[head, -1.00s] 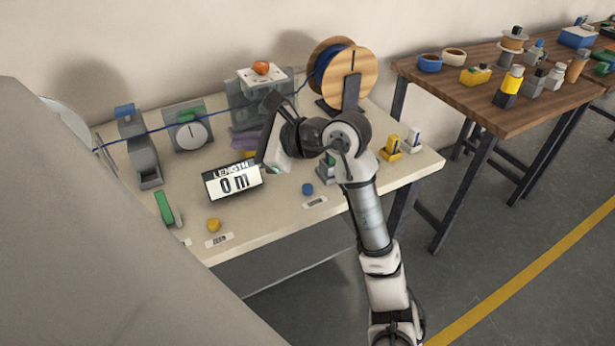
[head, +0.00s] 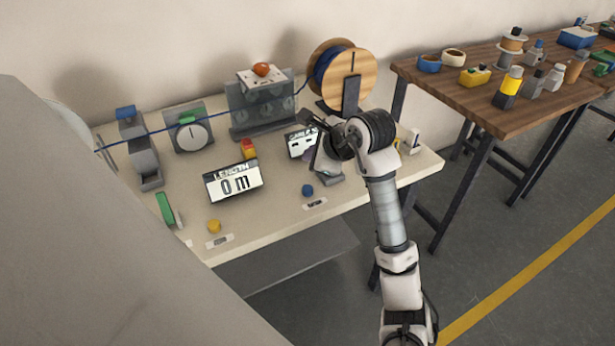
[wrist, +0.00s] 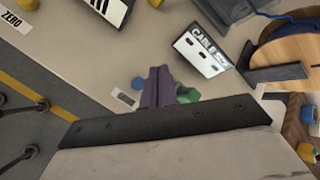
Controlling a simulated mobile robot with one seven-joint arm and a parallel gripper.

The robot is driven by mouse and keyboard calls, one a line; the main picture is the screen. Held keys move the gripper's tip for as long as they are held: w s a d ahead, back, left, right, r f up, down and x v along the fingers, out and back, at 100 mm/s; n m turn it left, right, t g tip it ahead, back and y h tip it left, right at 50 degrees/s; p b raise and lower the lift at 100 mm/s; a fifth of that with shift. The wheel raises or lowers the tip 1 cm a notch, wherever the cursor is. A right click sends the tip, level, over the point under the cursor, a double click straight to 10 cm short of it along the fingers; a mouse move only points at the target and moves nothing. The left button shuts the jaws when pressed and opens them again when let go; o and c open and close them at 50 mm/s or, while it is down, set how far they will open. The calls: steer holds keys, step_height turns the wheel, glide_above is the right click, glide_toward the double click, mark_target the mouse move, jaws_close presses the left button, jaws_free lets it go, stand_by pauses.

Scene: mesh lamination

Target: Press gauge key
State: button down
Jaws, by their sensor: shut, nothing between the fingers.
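My gripper (wrist: 157,82) is shut and empty in the wrist view, its purple fingers together. In the head view it is mostly hidden by my wrist; a bit of purple (head: 310,155) shows beside it. Just beside the fingers in the wrist view is a green piece (wrist: 187,94), partly hidden. A blue button (head: 307,190) with a label sits at the table's front; it also shows left of the fingers in the wrist view (wrist: 137,83). A yellow button (head: 214,226) is further left. A round dial gauge (head: 191,136) stands at the back. I cannot tell which is the gauge key.
A LENGTH display (head: 233,184) reads 0 m. A CABLE display (wrist: 202,50) stands near the gripper. A wooden spool (head: 340,75) feeds blue cable across the back. A cluttered brown table (head: 480,95) stands to the right.

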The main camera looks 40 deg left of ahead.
steer(key=b, duration=0.4)
glide_above(311, 191)
step_height(311, 191, down, 6)
steer(key=shift+f, duration=0.2)
steer(key=shift+a+f, duration=0.1)
steer(key=shift+f, duration=0.45)
steer(key=shift+f+b, duration=0.1)
steer(key=shift+b, duration=0.3)
stand_by(0.9)
steer(key=shift+f+b, duration=0.35)
steer(key=shift+b, duration=0.15)
steer(key=shift+f+b, duration=0.5)
steer(key=shift+b, duration=0.05)
stand_by(0.6)
steer(key=shift+r, duration=0.15)
steer(key=shift+r+p, duration=0.45)
steer(key=shift+r, duration=0.35)
steer(key=shift+r+p, duration=1.25)
steer(key=shift+r, duration=1.25)
